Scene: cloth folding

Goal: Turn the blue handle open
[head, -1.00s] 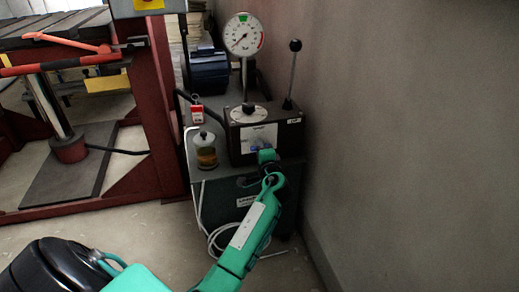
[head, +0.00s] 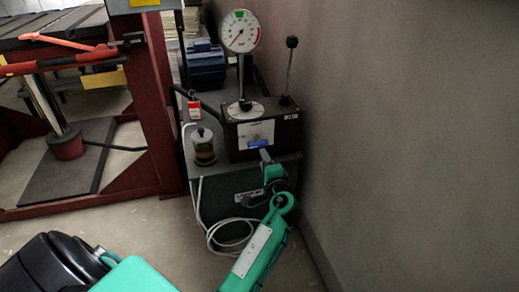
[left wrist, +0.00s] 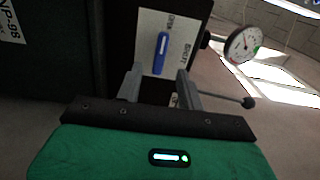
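The blue handle (head: 259,143) sits on the white panel (head: 248,133) on the front of a black box (head: 282,136). It lies about level in the head view. In the left wrist view the blue handle (left wrist: 161,54) lies lengthwise just past the fingertips, in line with the gap between them. My left gripper (head: 265,157) is just below and in front of the handle. The left wrist view shows its fingers (left wrist: 160,73) spread apart with nothing gripped. I cannot tell how far the tips are from the panel. My right gripper is out of view.
A round gauge (head: 241,31) and a black-knobbed lever (head: 289,68) rise from the box. The grey wall (head: 410,140) is close on the right. A red press frame (head: 152,100) stands left.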

